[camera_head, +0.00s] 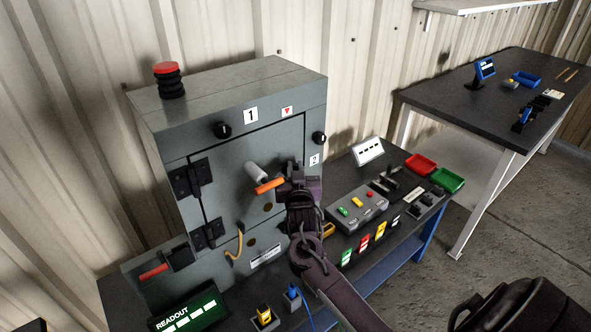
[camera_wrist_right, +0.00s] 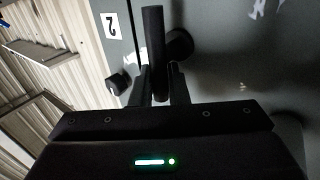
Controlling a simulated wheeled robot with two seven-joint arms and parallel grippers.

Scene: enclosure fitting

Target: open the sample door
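The grey enclosure (camera_head: 150,110) stands on the bench at left centre in the head view. Its door (camera_head: 225,165) has dark hinges (camera_head: 190,178) on the left and looks closed. My right gripper (camera_head: 291,182) is at the door's right side, over the handle area. In the right wrist view, a black handle bar (camera_wrist_right: 154,35) lies between its two fingers (camera_wrist_right: 160,85), which look closed against it. A round black hub (camera_wrist_right: 180,45) is beside the bar. The gripper hides most of the handle in the head view. My left gripper is out of view.
A white cylinder (camera_head: 256,172) and an orange one (camera_head: 270,185) stick out near the gripper. A button box (camera_head: 357,209) and red (camera_head: 420,164) and green (camera_head: 448,180) trays lie to the right. A second table (camera_head: 450,95) stands behind right.

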